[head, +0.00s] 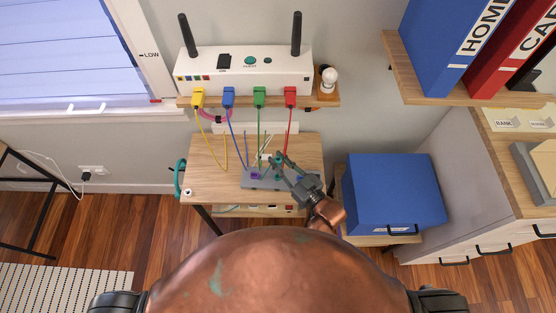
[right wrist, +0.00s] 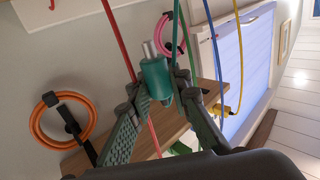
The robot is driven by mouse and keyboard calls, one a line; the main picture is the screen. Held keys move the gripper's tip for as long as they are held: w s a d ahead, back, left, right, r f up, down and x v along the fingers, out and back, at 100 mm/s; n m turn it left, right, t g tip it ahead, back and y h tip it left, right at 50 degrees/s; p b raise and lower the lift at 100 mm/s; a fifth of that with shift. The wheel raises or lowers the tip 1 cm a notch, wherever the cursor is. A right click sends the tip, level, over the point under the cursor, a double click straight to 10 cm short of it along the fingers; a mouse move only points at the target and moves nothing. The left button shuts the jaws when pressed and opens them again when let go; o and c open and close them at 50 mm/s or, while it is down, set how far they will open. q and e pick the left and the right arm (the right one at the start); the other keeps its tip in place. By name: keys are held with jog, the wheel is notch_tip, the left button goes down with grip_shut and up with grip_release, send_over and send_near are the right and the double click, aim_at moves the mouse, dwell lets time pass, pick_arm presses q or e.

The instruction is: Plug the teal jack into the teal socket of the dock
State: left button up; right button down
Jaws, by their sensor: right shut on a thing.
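The teal jack (right wrist: 155,78) is held between the two fingers of my right gripper (right wrist: 160,88), its metal tip pointing up in the right wrist view. In the head view my right gripper (head: 278,163) is over the right part of the grey dock (head: 262,182), with the jack small and partly hidden among the fingers. The dock lies on the small wooden table (head: 210,155); a purple socket (head: 255,175) shows on it. I cannot pick out the teal socket; the gripper covers part of the dock. I cannot tell the gap between jack and dock. My left gripper is out of view.
A white router (head: 243,70) stands on a shelf above, with yellow (head: 198,97), blue (head: 228,97), green (head: 260,97) and red (head: 290,97) plugs. Their cables hang down near the dock. A blue box (head: 393,193) stands right. An orange coil (right wrist: 62,120) hangs on the wall.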

jog(key=shift+a+f, duration=0.1)
jog(key=shift+a, duration=0.05)
jog(key=shift+p, duration=0.3)
jog(key=shift+f, duration=0.1)
jog(key=shift+f+b, duration=0.5)
jog(key=shift+f, duration=0.3)
jog(key=shift+f+b, duration=1.15)
jog(key=shift+f, duration=0.85)
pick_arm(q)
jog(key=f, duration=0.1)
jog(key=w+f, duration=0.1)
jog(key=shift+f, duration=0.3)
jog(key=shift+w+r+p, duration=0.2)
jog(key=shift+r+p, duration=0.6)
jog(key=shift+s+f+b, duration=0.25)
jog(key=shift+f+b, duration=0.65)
pick_arm(e)
jog(key=shift+f, duration=1.5)
